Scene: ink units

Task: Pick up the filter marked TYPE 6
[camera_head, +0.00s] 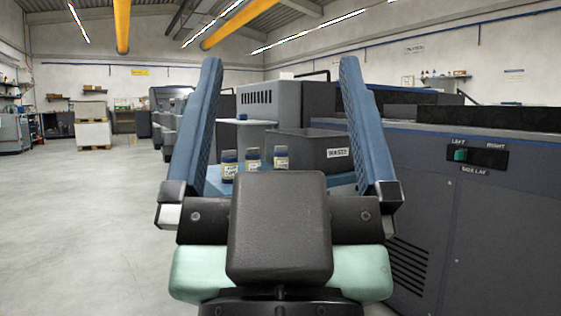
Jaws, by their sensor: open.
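My gripper (280,68) is open and empty, its two blue fingers raised and wide apart in the foreground. My wrist hides the front of the surface.
A dark grey bin marked WASTE (338,153) stands right of the canisters. A grey machine (268,103) stands behind. A small blue-topped item (242,117) sits on a ledge. A dark cabinet (430,215) with a SIDE LAY switch (461,155) fills the right. Open floor (90,230) lies left.

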